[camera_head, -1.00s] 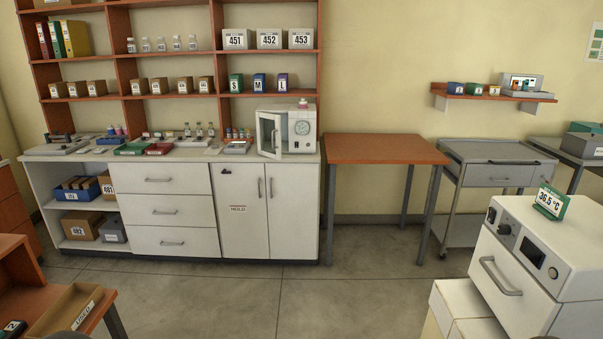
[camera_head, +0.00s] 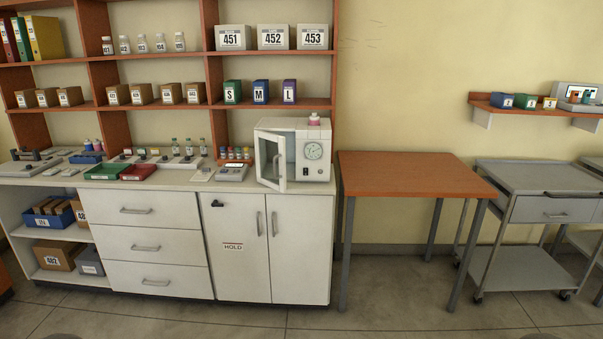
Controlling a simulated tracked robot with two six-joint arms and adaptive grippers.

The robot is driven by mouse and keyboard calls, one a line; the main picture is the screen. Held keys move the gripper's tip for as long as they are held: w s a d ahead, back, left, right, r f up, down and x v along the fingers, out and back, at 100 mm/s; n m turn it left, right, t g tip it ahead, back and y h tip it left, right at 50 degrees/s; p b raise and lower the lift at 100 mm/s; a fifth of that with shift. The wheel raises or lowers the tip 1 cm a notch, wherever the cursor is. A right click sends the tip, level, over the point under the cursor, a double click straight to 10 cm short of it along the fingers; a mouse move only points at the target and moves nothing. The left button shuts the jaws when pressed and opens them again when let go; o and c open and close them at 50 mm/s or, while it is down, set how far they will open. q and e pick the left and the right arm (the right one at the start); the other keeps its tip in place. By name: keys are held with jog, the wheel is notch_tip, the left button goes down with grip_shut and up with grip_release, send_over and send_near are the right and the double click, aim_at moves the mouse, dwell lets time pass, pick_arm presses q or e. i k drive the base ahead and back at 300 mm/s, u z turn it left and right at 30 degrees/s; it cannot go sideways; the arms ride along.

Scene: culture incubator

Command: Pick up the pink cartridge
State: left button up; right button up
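A small pinkish item (camera_head: 97,145) also stands at the counter's left, next to a blue one, too small to name. Neither of my grippers shows in the view.
The white counter (camera_head: 180,182) has drawers and cupboard doors below it. Red and green trays (camera_head: 138,172) and racks of vials stand along it. An orange-topped table (camera_head: 412,172) to the right is bare. A grey cart (camera_head: 540,190) stands further right. The floor in front is clear.

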aim_at(314, 119)
jog(key=i, duration=1)
jog(key=u, duration=0.45)
jog(key=i, duration=1.95)
jog(key=z, duration=0.1)
